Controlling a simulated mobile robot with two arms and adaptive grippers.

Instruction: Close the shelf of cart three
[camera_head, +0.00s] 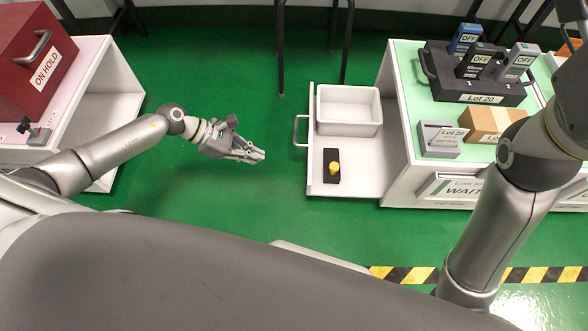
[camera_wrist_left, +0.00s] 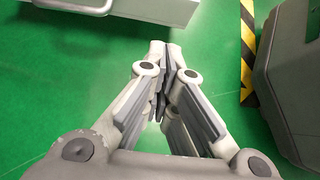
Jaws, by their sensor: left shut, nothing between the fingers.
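The white pull-out shelf (camera_head: 352,181) sticks out to the left from the lower part of the green-topped cart (camera_head: 410,62). Its handle (camera_head: 299,131) is on the shelf's left end. A white bin (camera_head: 348,127) and a black block with a yellow knob (camera_head: 331,177) are on the shelf. My left gripper (camera_head: 259,156) is shut and empty, left of the shelf and apart from it, slightly nearer me than the handle. In the left wrist view, the gripper's fingers (camera_wrist_left: 166,52) are together, with the shelf end (camera_wrist_left: 150,14) ahead at upper left. My right gripper is out of view.
A second cart (camera_head: 84,75) at left carries a red ON HOLD box (camera_head: 35,62). The green-topped cart holds a black tester rack (camera_head: 450,78), a grey device (camera_head: 440,140) and a cardboard box (camera_head: 490,122). Green floor is clear around my left gripper. Striped tape (camera_head: 405,274) lies near my base.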

